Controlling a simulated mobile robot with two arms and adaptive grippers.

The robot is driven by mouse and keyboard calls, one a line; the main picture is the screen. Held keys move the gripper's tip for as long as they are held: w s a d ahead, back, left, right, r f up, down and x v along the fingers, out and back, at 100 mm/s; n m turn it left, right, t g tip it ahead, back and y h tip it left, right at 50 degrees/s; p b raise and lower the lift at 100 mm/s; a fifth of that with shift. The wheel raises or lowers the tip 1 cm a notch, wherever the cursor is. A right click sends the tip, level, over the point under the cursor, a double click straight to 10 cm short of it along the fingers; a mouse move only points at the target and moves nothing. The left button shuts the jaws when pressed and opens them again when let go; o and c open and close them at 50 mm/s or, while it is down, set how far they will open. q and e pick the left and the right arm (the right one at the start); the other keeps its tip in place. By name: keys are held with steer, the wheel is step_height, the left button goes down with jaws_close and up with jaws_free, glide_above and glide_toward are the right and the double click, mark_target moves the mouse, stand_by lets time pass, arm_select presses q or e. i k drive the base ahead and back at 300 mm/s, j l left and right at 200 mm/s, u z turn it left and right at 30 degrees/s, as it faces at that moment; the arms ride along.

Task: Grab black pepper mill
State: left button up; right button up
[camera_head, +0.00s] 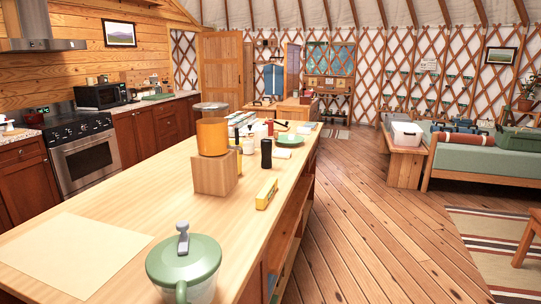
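A black pepper mill (266,154) stands upright on the long wooden counter (130,205), near its right edge. A yellow box (266,194) lies on the counter in front of the mill. Neither of my grippers is in view.
A green-lidded pot (184,262) stands at the counter's near end, beside a pale sheet (72,254). Small bottles and a green plate (289,140) stand behind the mill. The wooden floor (370,230) right of the counter is clear.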

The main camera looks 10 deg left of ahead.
mark_target(266, 144)
steer(key=i+l+u, duration=0.1)
steer(key=i+l, duration=0.15)
steer(key=i+l+u, duration=0.1)
steer(key=l, duration=0.25)
steer(key=i+l+u, duration=0.1)
steer(key=i+l, duration=0.2)
steer(key=i+l+u, duration=0.1)
steer(key=l, duration=0.3)
steer(key=i+l, duration=0.25)
steer(key=i+l+u, duration=0.05)
steer(key=l, duration=0.05)
